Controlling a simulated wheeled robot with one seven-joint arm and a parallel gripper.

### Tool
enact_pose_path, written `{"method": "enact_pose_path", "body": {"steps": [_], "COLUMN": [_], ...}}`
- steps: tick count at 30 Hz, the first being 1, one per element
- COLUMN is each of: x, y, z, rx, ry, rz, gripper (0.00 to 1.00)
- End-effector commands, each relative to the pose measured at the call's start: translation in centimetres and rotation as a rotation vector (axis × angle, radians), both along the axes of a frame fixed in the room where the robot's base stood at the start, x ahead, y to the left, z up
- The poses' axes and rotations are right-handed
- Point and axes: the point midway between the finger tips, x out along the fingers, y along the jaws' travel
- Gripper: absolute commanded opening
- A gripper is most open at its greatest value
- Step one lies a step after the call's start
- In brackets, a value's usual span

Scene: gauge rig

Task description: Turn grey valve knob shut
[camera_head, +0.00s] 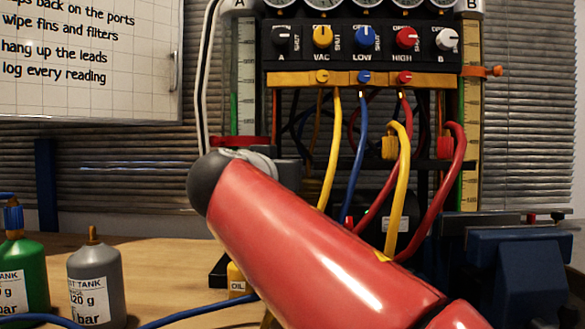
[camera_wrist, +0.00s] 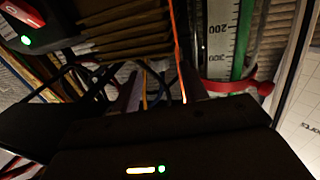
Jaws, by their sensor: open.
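The valve panel (camera_head: 360,50) stands upright at the back in the head view. Its row holds a dark knob marked A (camera_head: 280,36), yellow, blue and red knobs, and a pale grey-white knob marked B (camera_head: 446,39) at the right end. Which of the end knobs is the grey one is not certain. B's marker lettering is too small to read its setting. In the wrist view my gripper (camera_wrist: 160,88) is open, its two fingers apart with nothing visibly held. In the head view my red arm hides it. No panel knob is clearly seen between the fingers.
Yellow, blue and red hoses (camera_head: 360,150) hang below the panel. A gauge column with a red clamp (camera_wrist: 262,87) is near my gripper in the wrist view. A grey tank (camera_head: 95,285) and a green tank (camera_head: 22,270) stand on the bench, left. A blue vise (camera_head: 525,270) is right.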

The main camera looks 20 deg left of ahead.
Motion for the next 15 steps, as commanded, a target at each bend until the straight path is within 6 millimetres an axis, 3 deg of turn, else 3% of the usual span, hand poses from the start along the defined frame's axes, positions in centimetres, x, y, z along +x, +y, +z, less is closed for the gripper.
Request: {"method": "enact_pose_path", "body": {"steps": [7, 15], "x": [4.2, 6.0], "y": [0.0, 0.1], "z": [0.2, 0.0], "rx": [-0.003, -0.001], "ry": [0.002, 0.002], "rz": [-0.005, -0.001], "gripper": [0.44, 0.44]}}
